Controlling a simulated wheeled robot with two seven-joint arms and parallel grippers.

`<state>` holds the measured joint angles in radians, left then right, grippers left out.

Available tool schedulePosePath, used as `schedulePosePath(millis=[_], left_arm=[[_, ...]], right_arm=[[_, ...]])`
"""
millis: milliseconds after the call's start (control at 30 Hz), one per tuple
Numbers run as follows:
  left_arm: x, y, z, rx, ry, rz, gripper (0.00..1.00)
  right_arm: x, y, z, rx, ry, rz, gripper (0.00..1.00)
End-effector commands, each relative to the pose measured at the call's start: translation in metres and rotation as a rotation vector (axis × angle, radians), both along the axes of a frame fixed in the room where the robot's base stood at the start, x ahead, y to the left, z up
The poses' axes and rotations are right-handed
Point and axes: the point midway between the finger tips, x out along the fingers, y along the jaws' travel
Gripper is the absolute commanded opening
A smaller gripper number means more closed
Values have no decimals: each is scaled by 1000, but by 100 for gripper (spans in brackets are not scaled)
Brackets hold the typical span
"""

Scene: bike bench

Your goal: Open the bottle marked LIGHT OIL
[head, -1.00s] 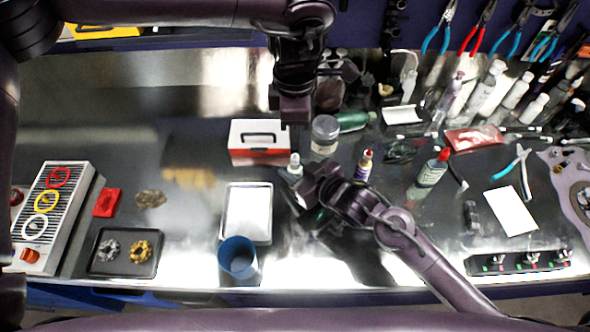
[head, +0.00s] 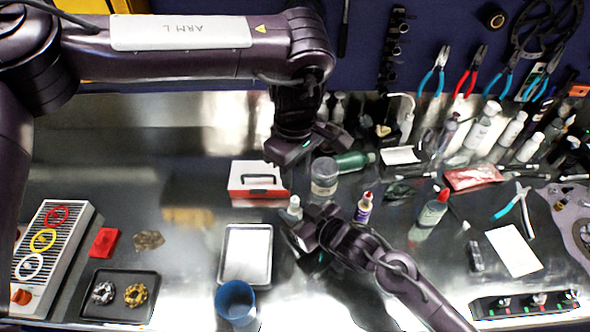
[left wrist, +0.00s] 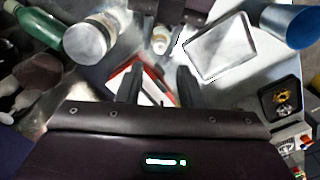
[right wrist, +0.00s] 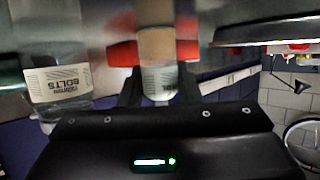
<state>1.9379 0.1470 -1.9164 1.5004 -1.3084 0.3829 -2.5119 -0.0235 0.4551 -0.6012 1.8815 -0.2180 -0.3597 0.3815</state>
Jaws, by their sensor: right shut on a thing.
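A small bottle with a pale top (head: 293,209) stands upright near the middle of the bench. My right gripper (head: 300,236) is shut on it from the front right. In the right wrist view the bottle (right wrist: 158,78) sits between the fingers, and its label is too small to read. The left wrist view shows its pale cap (left wrist: 160,42) from above. I cannot read LIGHT OIL on any bottle.
The red and white box (head: 258,180) is at the left. A tray (head: 246,281) and blue cup (head: 236,302) lie in front. A purple-labelled bottle (head: 363,209) stands right.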

Motion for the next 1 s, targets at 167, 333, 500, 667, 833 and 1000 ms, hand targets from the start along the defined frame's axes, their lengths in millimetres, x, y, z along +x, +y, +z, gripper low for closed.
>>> schedulePosePath(millis=[167, 333, 500, 667, 833, 1000], left_arm=[[0, 0, -6, 1, 1, -75, 34], [-1, 1, -29, 3, 3, -77, 34], [0, 1, -56, 1, 3, -75, 34], [0, 1, -73, 1, 2, -75, 34], [0, 1, -80, 2, 1, -75, 34], [0, 1, -80, 1, 0, -75, 34]], right_arm=[[0, 0, 0, -1, 1, 0, 0], [0, 0, 0, -1, 1, 0, 0], [0, 0, 0, -1, 1, 0, 0], [0, 0, 0, -1, 1, 0, 0], [0, 0, 0, -1, 1, 0, 0], [0, 0, 0, -1, 1, 0, 0]])
